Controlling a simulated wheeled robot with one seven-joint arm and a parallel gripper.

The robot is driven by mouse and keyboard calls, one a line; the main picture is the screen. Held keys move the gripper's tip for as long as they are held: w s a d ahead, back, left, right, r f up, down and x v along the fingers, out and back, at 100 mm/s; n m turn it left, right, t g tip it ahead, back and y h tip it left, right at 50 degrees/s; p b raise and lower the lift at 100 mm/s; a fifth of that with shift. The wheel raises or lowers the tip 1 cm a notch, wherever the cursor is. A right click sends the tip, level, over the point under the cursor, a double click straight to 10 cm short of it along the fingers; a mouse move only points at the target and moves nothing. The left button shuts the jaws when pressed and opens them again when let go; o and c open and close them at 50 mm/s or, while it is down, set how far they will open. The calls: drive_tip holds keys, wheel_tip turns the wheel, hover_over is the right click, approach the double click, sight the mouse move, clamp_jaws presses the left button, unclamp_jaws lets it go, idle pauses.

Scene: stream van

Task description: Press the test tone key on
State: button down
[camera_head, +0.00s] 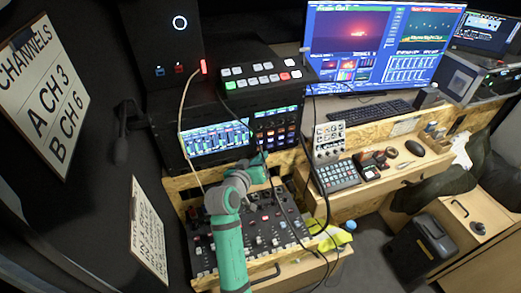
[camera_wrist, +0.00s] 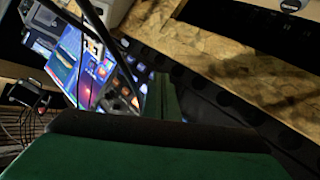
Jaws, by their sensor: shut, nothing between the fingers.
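My green arm reaches up over the audio mixer (camera_head: 262,229), which has rows of knobs and some lit keys. My gripper (camera_head: 262,155) is shut and empty, just below a dark panel of small lit keys (camera_head: 275,128). In the wrist view, my gripper (camera_wrist: 162,92) points towards the same lit keys (camera_wrist: 122,92), and its green body fills the bottom. I cannot tell whether it touches the panel. The test tone key cannot be picked out, as labels are too small to read. A lit mixer screen (camera_head: 215,140) stands left of the panel.
A black switcher (camera_head: 265,80) with white, red and green keys sits above the panel. Black cables hang beside my gripper and over the mixer. A keypad (camera_head: 336,177), a keyboard (camera_head: 370,111) and a monitor (camera_head: 385,45) are to the right. Signs hang at left.

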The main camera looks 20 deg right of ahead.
drive_tip(key=shift+w+a, duration=0.1)
drive_tip(key=shift+w, duration=0.55)
drive_tip(key=shift+a, duration=0.15)
drive_tip(key=shift+d, duration=0.3)
drive_tip(key=shift+w+a, duration=0.15)
idle(0.3)
drive_tip(key=shift+s, duration=0.65)
